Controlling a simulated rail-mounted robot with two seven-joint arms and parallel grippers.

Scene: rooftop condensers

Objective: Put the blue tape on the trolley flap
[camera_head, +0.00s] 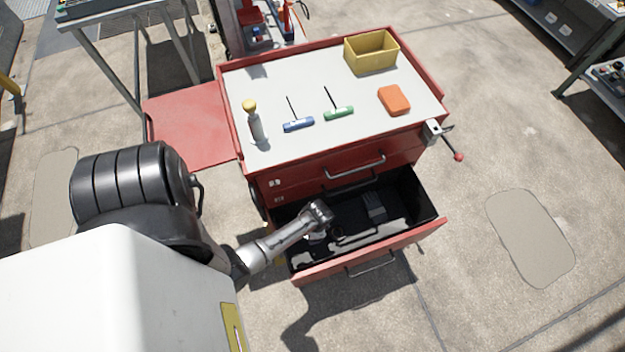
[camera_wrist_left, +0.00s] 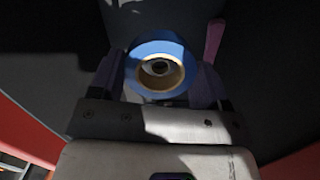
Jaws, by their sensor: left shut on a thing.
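The blue tape (camera_wrist_left: 160,46), a roll with a tan core, is between the fingers of my left gripper (camera_wrist_left: 158,84) in the left wrist view. The gripper is shut on it. In the head view my left gripper (camera_head: 318,236) is down inside the open black-lined drawer (camera_head: 405,222) of the red trolley (camera_head: 312,170); the tape cannot be made out there. The trolley flap (camera_head: 190,124) is a flat red panel at the trolley's left side, raised and bare. My right gripper is not in view.
On the grey trolley top (camera_head: 330,76) are a yellow bin (camera_head: 371,54), an orange block (camera_head: 394,100), blue (camera_head: 298,125) and green (camera_head: 339,113) T-handle tools and a yellow-capped bottle (camera_head: 254,122). A grey item (camera_head: 375,207) lies in the drawer. A metal-legged table (camera_head: 130,18) stands behind the flap.

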